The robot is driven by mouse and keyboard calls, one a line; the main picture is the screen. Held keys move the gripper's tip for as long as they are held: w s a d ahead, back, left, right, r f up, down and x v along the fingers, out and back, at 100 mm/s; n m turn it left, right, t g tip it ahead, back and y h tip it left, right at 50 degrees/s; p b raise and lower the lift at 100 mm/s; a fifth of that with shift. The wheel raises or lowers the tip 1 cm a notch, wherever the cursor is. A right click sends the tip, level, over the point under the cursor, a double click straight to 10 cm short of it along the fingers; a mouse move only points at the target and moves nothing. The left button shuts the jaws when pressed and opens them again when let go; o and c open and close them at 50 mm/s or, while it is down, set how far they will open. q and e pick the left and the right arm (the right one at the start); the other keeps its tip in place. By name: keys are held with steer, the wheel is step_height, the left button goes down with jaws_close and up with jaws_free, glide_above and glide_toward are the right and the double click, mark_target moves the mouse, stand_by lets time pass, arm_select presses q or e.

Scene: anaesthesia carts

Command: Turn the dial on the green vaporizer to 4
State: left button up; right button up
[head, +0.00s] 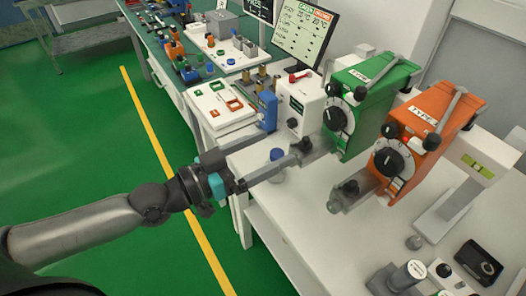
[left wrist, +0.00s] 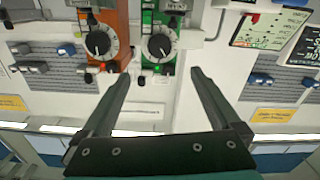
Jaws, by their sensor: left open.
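The green vaporizer (head: 378,88) stands on the white cart, with a black round dial (head: 337,118) on its front face. In the left wrist view the green vaporizer's dial (left wrist: 158,46) lies ahead, between the lines of my two fingers and beyond their tips. The dial's numbers are too small to read. My left gripper (head: 288,165) is open and empty, in front of and below the green vaporizer. It also shows in the left wrist view (left wrist: 160,82), apart from the dial. My right gripper is in neither view.
An orange vaporizer (head: 436,112) with a similar dial (left wrist: 97,43) stands beside the green one. A blue-capped item (head: 277,155) is close to my fingers. Green floor is clear at left.

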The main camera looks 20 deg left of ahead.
arm_select(q)
steer(key=shift+s+a, duration=0.2)
steer(key=shift+s, duration=0.05)
steer(key=shift+d, duration=0.1)
steer(key=shift+c, duration=1.4)
steer(key=m, duration=0.1)
steer(key=m+b, duration=0.1)
steer(key=m, duration=0.1)
steer(key=d+m+b, duration=0.1)
steer(key=m, duration=0.1)
steer(key=shift+s, duration=0.3)
steer(key=m, duration=0.5)
glide_toward(332, 121)
steer(key=shift+y, duration=0.3)
steer(key=x, duration=0.8)
steer(key=shift+d+r+p, duration=0.1)
steer(key=shift+d+p, duration=0.1)
steer(key=shift+p, duration=0.1)
steer(key=shift+c, duration=0.2)
steer(key=c, duration=1.1)
